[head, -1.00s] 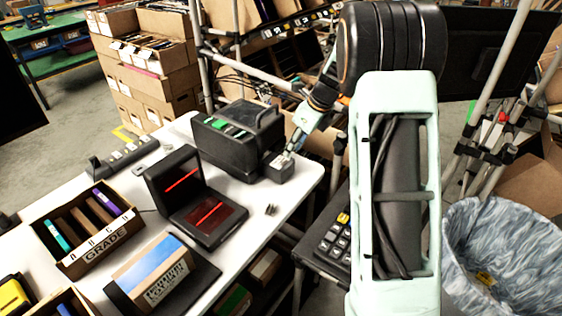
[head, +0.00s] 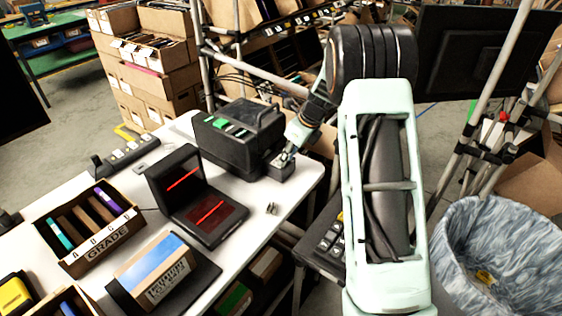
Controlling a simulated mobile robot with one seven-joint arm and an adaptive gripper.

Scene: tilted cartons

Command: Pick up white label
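A black label printer (head: 228,143) with green parts on top stands at the right side of the white table. I cannot make out a separate white label; a small pale patch near the fingertips is too small to identify.
On the white table (head: 240,262), a black scanner (head: 215,214) with red lines stands left of the printer. A carton with "GRADE" on it (head: 108,240) and a tilted blue-topped carton (head: 150,262) lie further left. A bin with a grey-blue liner (head: 500,250) stands right.

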